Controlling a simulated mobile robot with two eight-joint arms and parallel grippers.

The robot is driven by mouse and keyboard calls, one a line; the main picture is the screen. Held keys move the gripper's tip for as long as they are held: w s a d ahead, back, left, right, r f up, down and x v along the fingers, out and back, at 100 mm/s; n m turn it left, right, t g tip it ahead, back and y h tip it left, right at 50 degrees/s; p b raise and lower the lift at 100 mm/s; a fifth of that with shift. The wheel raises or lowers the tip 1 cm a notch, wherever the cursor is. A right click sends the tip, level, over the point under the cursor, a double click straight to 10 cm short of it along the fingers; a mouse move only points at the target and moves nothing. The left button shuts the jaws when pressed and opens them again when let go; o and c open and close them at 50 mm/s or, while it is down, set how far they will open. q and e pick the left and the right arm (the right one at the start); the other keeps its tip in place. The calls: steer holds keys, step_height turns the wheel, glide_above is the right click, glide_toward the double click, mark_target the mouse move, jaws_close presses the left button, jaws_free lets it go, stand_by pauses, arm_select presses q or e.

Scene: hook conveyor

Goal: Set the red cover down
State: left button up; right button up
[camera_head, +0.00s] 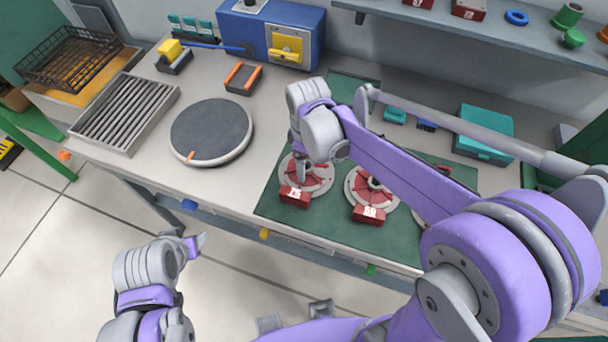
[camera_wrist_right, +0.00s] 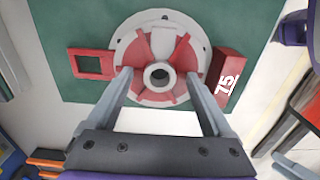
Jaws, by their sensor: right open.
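A red spoked cover (camera_wrist_right: 160,60) with a pale ring-shaped hub lies on a light grey round base (camera_wrist_right: 120,50) in the right wrist view. The same cover shows in the head view (camera_head: 317,182), partly hidden by my right arm. My right gripper (camera_wrist_right: 158,80) is open, its fingers apart on either side of the hub, over the cover; contact cannot be told. A second red cover (camera_head: 361,190) sits on another round base to its right in the head view. My left gripper (camera_head: 201,243) is in front of the table, away from the covers; its jaw opening is unclear.
A red block marked 15 (camera_wrist_right: 229,80) and a red square frame (camera_wrist_right: 91,64) flank the base on the green mat (camera_wrist_right: 62,30). A dark turntable (camera_head: 211,130), roller tray (camera_head: 124,112) and blue machine (camera_head: 272,32) stand left and behind. A teal box (camera_head: 484,130) is at right.

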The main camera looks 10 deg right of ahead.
jaws_close()
stand_by(0.3)
steer(key=shift+r, duration=0.1)
stand_by(1.0)
